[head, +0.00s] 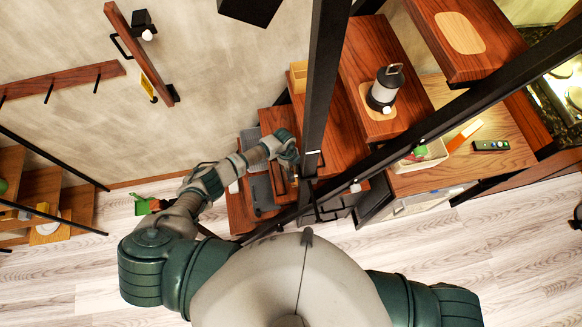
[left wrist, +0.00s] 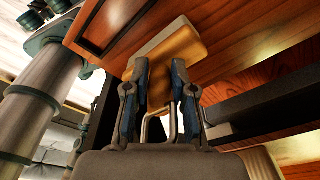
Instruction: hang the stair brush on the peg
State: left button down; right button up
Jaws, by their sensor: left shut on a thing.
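My left gripper (head: 290,160) reaches over the lower wooden steps, beside the black post. In the head view the held thing is too small to make out. A wooden rail (head: 65,82) on the left wall carries several short black pegs (head: 97,83), apart from the gripper. My right gripper is out of view.
Black stair posts and rails (head: 326,80) stand close to my left arm. A lantern (head: 386,88) stands on a higher step. A shelf (head: 470,160) at right holds a tray and a dark remote-like thing.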

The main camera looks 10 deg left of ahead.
pick_arm(q)
jog(key=c, duration=1.2)
grip_release()
jog(key=shift+c, duration=0.2)
jog(key=shift+o, duration=1.4)
jog(key=shift+d, duration=0.35)
jog(key=shift+r, duration=0.3)
notch_tip(320, 180, up, 17)
jog(key=w+a+b, duration=0.1)
jog(key=a, duration=0.1)
jog(key=shift+w+a+f, duration=0.15)
jog(key=shift+w+a, duration=0.15)
jog(key=shift+w, duration=0.1)
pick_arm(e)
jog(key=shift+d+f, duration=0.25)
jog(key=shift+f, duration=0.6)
